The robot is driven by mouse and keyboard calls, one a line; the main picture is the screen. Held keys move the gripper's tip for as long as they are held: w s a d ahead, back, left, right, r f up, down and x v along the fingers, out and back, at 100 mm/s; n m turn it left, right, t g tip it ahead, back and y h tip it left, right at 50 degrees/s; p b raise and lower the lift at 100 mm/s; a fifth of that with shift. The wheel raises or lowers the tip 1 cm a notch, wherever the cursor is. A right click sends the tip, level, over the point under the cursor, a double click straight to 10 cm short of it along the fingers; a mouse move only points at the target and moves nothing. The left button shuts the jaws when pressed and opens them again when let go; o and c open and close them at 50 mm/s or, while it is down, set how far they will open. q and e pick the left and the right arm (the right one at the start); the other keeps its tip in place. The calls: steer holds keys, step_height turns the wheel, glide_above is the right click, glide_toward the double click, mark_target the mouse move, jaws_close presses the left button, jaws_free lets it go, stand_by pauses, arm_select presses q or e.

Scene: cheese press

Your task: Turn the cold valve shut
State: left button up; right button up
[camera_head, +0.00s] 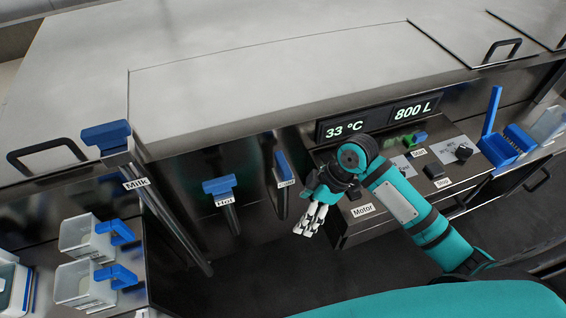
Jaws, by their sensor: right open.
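The cold valve has a blue handle (282,168) on a dark pipe, with a small white label partly readable. Its handle runs roughly in line with its pipe, unlike the crosswise handle beside it. My right gripper (311,219) is just right of and below the cold valve's handle. Its pale fingers point down and are apart from the handle, with nothing seen between them. My left gripper is not in view.
The hot valve (219,186) stands left of the cold one, and the milk valve (107,137) farther left. A control panel (364,210) labelled Motor lies right, under a display (372,119) reading 33 °C and 800 L. White containers (88,238) with blue handles sit at lower left.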

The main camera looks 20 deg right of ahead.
steer(key=w+d+r+n+g+y, duration=0.1)
steer(key=w+d+r+n+y, duration=0.1)
steer(key=w+d+r+n, duration=0.5)
steer(key=m+y, duration=0.2)
glide_toward(284, 162)
steer(key=p+x, duration=0.2)
steer(key=x, duration=0.8)
steer(key=shift+a+f+p, duration=0.1)
steer(key=shift+a+p, duration=0.05)
steer(key=shift+p, duration=0.25)
steer(key=shift+c, duration=0.2)
